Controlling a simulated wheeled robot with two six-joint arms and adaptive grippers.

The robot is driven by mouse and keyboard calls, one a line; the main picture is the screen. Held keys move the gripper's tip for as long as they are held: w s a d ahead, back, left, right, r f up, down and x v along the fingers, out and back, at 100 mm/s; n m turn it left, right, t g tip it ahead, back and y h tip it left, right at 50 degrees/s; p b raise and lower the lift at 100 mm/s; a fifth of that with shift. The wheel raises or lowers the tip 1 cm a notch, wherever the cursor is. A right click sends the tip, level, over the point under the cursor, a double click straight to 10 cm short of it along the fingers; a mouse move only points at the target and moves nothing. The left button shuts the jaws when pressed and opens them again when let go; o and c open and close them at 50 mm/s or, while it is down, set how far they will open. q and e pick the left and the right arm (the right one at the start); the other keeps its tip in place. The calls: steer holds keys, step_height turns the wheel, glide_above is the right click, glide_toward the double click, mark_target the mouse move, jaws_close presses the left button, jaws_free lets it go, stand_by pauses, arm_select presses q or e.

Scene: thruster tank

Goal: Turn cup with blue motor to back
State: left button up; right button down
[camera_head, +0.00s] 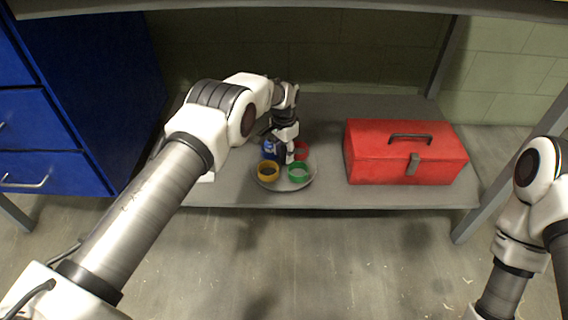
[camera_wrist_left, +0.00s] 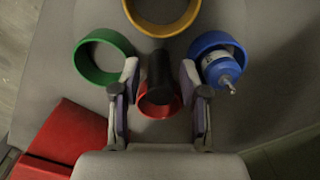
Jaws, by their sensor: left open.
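Four coloured cups stand in a ring on a round grey turntable (camera_head: 285,186) on the shelf. The yellow cup (camera_head: 268,176) and green cup (camera_head: 299,174) are at the front. The blue cup (camera_head: 268,150) and red cup (camera_head: 302,152) are behind, partly hidden by my left gripper (camera_head: 290,158). In the left wrist view, the blue cup (camera_wrist_left: 196,50) holds a blue motor (camera_wrist_left: 221,70) with a silver shaft, tilted. My left gripper (camera_wrist_left: 158,92) is open, its fingers either side of the red cup (camera_wrist_left: 160,108) and a dark cylinder (camera_wrist_left: 160,70). I cannot tell whether they touch.
A red toolbox (camera_head: 405,160) stands on the shelf (camera_head: 330,196) to the right. A blue drawer cabinet (camera_head: 90,90) is at the left. An upper shelf edge (camera_head: 300,8) overhangs. A metal leg (camera_head: 500,180) stands at the right.

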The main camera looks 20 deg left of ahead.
arm_select(q)
steer(key=shift+r+p, duration=3.1)
steer(key=shift+r, duration=1.45)
steer(key=shift+f, duration=0.1)
